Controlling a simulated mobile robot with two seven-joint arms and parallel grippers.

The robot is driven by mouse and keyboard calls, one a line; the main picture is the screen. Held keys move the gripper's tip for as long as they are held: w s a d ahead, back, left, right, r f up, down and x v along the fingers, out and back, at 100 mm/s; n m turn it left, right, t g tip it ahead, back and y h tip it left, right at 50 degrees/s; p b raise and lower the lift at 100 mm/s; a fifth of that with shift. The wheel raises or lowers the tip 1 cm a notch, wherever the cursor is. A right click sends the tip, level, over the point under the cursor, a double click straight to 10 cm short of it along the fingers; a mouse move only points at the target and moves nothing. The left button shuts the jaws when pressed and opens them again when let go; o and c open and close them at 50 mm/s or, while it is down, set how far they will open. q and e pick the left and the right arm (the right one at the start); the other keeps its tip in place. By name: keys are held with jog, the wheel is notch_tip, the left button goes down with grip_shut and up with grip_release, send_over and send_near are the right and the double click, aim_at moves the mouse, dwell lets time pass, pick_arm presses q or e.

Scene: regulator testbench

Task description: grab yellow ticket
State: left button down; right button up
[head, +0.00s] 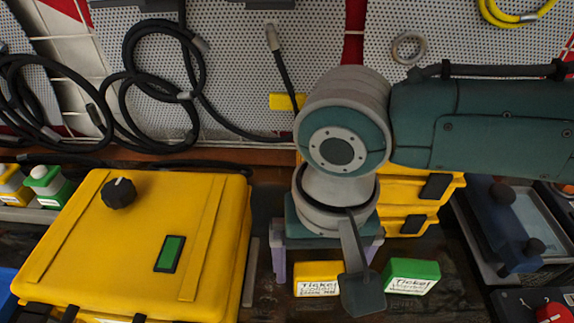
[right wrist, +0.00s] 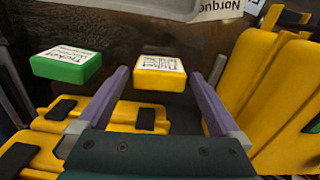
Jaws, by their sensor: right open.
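My right gripper (head: 324,262) points down over the bench by the yellow ticket, open, with purple fingers. In the right wrist view, the yellow ticket (right wrist: 160,63) appears between the open fingertips (right wrist: 158,75), with the green ticket (right wrist: 66,66) outside them to the left. I cannot tell whether the fingers reach its height. My left gripper is out of view.
A large yellow case (head: 140,235) with a black knob stands on the left. Smaller yellow cases (head: 428,188) stand behind my right gripper. A blue device (head: 505,225) is on the right. Black cables (head: 150,85) hang on the perforated back wall.

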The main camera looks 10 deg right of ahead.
jog(key=shift+f, duration=0.35)
jog(key=shift+c, duration=0.4)
jog(key=c, duration=1.2)
jog(key=shift+o, duration=0.2)
jog(key=shift+r, duration=0.1)
